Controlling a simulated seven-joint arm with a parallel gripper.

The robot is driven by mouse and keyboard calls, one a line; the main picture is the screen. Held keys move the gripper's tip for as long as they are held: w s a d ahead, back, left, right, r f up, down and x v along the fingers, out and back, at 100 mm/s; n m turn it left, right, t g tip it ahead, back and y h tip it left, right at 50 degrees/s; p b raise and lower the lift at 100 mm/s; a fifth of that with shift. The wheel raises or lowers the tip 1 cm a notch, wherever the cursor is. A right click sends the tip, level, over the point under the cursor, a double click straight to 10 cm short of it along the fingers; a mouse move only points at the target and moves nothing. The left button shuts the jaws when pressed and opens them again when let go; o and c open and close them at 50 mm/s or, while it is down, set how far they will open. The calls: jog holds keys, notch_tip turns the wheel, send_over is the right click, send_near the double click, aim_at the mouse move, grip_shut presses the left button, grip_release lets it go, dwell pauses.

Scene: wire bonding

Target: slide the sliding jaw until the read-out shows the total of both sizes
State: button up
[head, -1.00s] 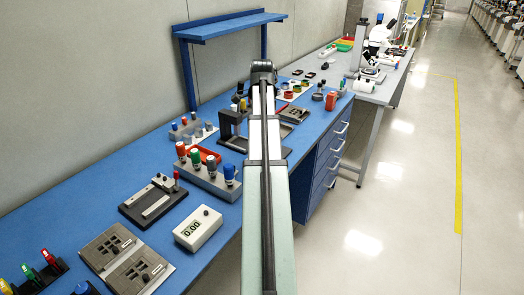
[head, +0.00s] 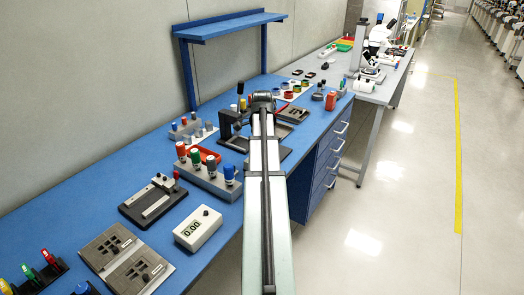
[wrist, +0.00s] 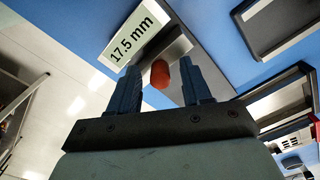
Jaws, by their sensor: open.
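In the wrist view, a white label (wrist: 132,33) reads 17.5 mm. My gripper (wrist: 160,68) is open, its two dark fingers apart. An orange-red rounded piece (wrist: 160,75) appears between the fingertips, with no visible contact. In the head view my gripper is hidden by my arm. No second size label is readable.
Grey plates with square recesses (head: 126,260) lie at the front left. A dark stand (head: 228,125) is left of my arm. Blue bench surface is free at far left.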

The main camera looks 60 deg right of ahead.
grip_shut()
dwell(0.4)
